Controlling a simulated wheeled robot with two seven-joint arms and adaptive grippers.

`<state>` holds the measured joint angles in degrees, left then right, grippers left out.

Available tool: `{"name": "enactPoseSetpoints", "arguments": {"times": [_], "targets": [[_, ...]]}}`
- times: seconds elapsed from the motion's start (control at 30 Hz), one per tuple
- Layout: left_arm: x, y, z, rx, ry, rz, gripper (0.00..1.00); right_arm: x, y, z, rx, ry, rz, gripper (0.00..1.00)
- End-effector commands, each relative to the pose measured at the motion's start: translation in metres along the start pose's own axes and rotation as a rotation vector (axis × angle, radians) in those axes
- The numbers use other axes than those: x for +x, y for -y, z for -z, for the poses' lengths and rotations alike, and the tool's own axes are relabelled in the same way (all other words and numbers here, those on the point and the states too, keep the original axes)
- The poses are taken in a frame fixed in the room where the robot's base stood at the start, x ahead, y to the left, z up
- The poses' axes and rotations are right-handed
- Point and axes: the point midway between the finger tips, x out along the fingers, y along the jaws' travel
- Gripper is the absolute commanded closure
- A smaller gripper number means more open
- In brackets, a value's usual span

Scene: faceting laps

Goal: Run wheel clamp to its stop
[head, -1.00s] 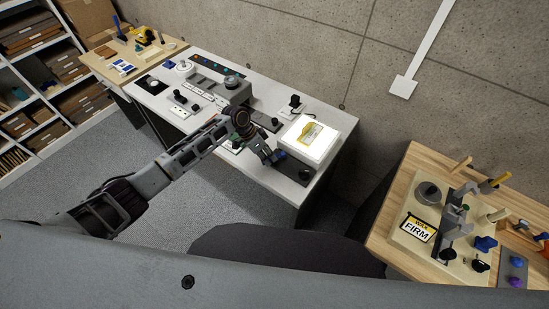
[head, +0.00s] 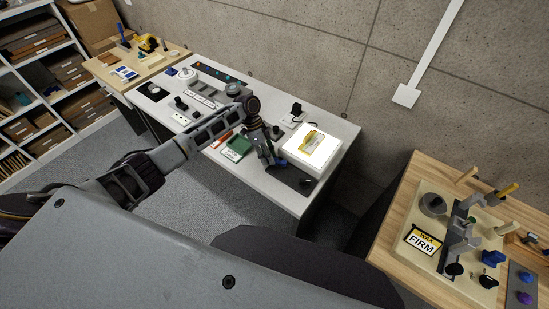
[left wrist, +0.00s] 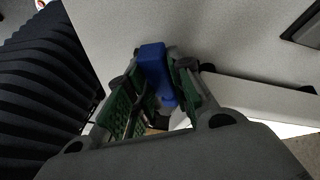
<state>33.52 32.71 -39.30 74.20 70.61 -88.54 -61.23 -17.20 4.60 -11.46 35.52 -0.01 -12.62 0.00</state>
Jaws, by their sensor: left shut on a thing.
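My left gripper (head: 274,161) reaches over the front part of the white table (head: 262,183). In the left wrist view its green-padded fingers (left wrist: 150,100) are shut on a blue part (left wrist: 153,60). A bit of this blue part (head: 283,162) shows beside the fingertips in the head view, near a dark plate (head: 294,181). The fingers and wrist hide most of the part, and I cannot tell whether it is the wheel clamp's handle. My right gripper is not in view.
A bright white box (head: 295,149) with a yellow label stands just right of the gripper. A green item (head: 236,148) lies left of it. A wooden bench (head: 400,213) at the right carries tools and a "WAX FIRM" sign (head: 423,241). Shelves (head: 40,115) stand far left.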

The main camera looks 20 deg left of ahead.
Motion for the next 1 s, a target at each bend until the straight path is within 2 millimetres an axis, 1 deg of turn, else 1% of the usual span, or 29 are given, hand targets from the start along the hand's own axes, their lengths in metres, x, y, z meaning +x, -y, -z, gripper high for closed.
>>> {"name": "enactPoseSetpoints", "arguments": {"times": [0.13, 0.47, 0.5, 0.67, 1.0], "targets": [[-0.0016, 0.0005, -0.0033, 0.011, 0.003, -0.002, 1.00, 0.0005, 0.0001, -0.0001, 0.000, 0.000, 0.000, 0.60], [-0.0018, 0.0003, -0.0034, 0.013, 0.003, -0.003, 1.00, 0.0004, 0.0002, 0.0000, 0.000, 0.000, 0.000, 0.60], [-0.0018, 0.0003, -0.0034, 0.013, 0.003, -0.003, 0.77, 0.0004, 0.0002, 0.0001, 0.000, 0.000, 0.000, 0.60], [-0.0017, 0.0002, -0.0033, 0.013, 0.003, -0.004, 0.57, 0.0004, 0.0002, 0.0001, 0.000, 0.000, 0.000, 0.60], [-0.0019, -0.0001, -0.0033, 0.013, 0.003, -0.005, 0.57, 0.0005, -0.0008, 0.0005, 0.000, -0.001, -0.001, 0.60]]}}
